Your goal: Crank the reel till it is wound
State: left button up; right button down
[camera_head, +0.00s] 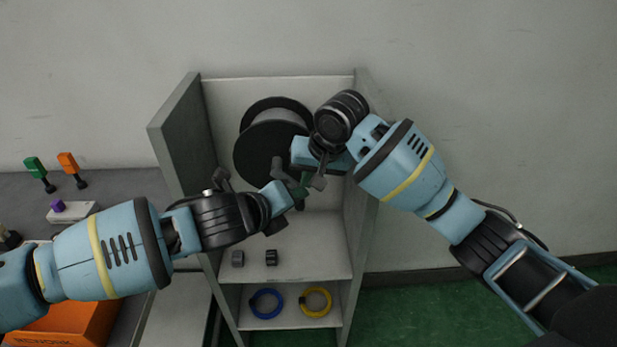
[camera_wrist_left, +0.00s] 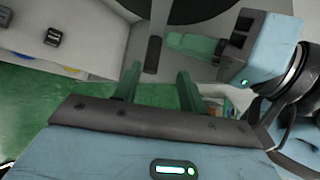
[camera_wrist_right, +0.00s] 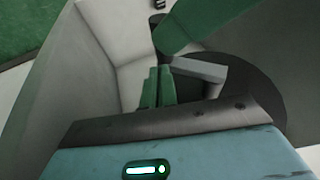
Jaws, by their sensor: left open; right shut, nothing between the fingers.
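The reel (camera_head: 265,148), a grey drum between black round flanges, is mounted in the grey cabinet. Its black flange also shows in the right wrist view (camera_wrist_right: 255,85). The crank has a grey arm (camera_wrist_right: 200,69) and a dark grip (camera_wrist_left: 153,54). My left gripper (camera_wrist_left: 158,82) is open just in front of the crank, with the grip lined up between its green fingers; I cannot tell whether they touch. My right gripper (camera_wrist_right: 158,86) is shut and empty beside the crank; its fingers also show in the left wrist view (camera_wrist_left: 190,44). The two grippers are very close and partly hide the crank in the head view.
Two small dark blocks (camera_head: 254,258) sit on the cabinet shelf. A blue coil (camera_head: 266,303) and a yellow coil (camera_head: 316,302) lie below. Cabinet walls (camera_head: 180,125) stand on both sides. Green and orange levers (camera_head: 68,162) stand on the left counter, above an orange bin (camera_head: 85,325).

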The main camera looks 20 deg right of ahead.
pick_arm(q)
jog(key=s+a+f+n+h, duration=0.1)
jog(key=s+f+n+h, duration=0.1)
jog(key=s+f+n, duration=1.2)
jog(key=s+a+f+n+t+y, duration=0.1)
jog(key=s+a+f+n+y, duration=0.1)
jog(key=s+a+f+n, duration=0.4)
jog(key=s+a+f+n+y, duration=0.3)
jog(key=s+a+f+n, duration=0.3)
jog(key=a, duration=0.3)
jog(key=s+a+f+n+y, duration=0.2)
jog(key=s+a+f+n, duration=0.1)
jog(key=s+a, duration=0.5)
jog(key=s+a+f+n+g+y, duration=0.1)
jog(key=s+a+f+n+y, duration=0.1)
jog(key=s+a+f+n, duration=0.2)
jog(key=s+a, duration=0.3)
jog(key=a, duration=0.1)
jog(key=shift+s+n, duration=0.3)
jog(key=shift+s, duration=0.05)
